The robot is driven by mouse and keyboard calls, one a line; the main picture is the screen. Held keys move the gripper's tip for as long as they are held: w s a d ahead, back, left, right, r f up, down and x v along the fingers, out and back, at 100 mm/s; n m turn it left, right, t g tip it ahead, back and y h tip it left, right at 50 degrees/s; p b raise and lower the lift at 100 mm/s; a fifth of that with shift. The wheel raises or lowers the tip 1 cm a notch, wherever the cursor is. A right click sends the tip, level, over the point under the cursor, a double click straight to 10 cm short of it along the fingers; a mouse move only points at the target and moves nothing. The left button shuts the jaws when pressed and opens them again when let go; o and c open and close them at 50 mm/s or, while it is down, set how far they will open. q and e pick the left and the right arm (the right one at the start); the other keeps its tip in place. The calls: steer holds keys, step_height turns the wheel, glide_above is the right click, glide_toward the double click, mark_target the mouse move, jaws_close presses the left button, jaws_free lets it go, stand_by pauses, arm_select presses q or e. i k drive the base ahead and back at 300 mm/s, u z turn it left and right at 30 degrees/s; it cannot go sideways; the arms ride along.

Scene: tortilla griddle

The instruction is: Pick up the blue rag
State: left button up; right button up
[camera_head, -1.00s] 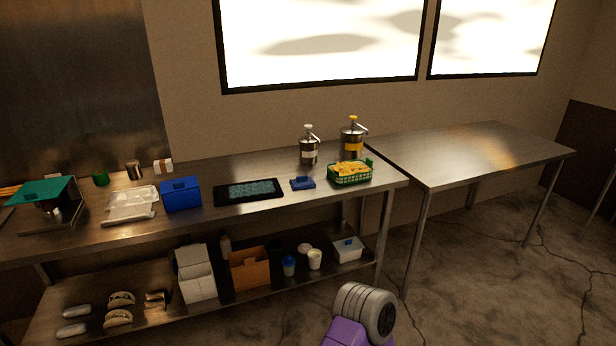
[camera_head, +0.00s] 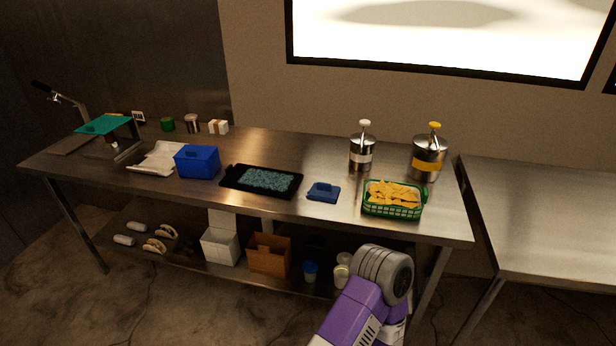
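The blue rag (camera_head: 323,192) lies folded on the steel table (camera_head: 320,150), near its front edge. It sits between the black tray and the green chip basket. A purple and grey part of my arm shows at the lower right, below the table's front edge and apart from the rag. Neither gripper's fingers are in view.
A black tray (camera_head: 262,181) lies left of the rag, and a green basket of chips (camera_head: 393,198) stands right of it. Two pump dispensers, one white-topped (camera_head: 362,152) and one yellow-topped (camera_head: 428,157), stand behind. A blue box (camera_head: 197,161) is further left. A second table (camera_head: 550,220) is at right.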

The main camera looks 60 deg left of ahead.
mark_target(326, 192)
steer(key=u, duration=1)
steer(key=i, duration=1)
steer(key=u, duration=1.15)
